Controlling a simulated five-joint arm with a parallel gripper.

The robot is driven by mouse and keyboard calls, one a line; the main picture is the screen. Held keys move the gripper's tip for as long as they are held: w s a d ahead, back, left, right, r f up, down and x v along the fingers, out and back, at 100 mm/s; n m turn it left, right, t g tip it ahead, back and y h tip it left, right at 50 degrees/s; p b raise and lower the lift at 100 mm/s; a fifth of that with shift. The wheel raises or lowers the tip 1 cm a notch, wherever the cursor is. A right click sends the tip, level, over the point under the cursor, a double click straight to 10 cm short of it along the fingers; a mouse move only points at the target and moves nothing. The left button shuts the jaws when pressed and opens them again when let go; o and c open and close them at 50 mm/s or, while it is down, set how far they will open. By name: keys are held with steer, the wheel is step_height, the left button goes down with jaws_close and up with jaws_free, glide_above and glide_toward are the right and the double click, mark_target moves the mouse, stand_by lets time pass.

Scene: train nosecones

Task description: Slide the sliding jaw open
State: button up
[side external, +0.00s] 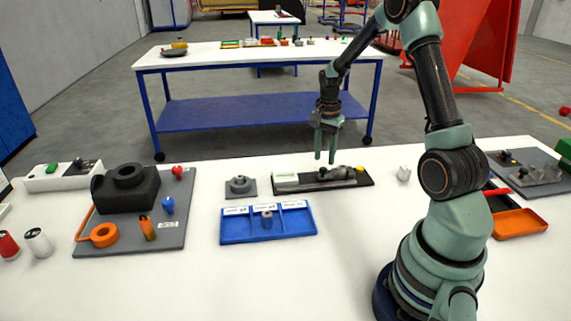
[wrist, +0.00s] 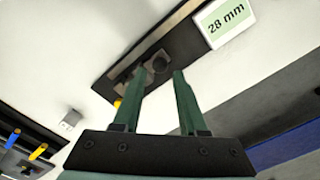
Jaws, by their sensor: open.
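A dark fixture plate (side external: 290,189) lies on the white table, with a pale label at its left end and a yellow part near its right end. The wrist view shows the same plate (wrist: 185,35) with a "28 mm" label (wrist: 225,20). A small metal jaw with a round dark knob (wrist: 159,62) sits on the plate; I take this to be the sliding jaw. My gripper (side external: 325,161) points down over the middle of the plate, its fingers apart and empty. In the wrist view my fingertips (wrist: 160,74) appear on either side of the knob; contact cannot be told.
A blue compartment tray (side external: 228,236) stands in front of the plate, and a grey block (side external: 241,187) to its left. A grey board (side external: 120,238) with a black housing (side external: 125,190) lies at the left. Table is clear in front.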

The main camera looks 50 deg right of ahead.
mark_target(323, 168)
steer(key=shift+f, duration=1.8)
jaws_close()
steer(key=shift+r, duration=0.1)
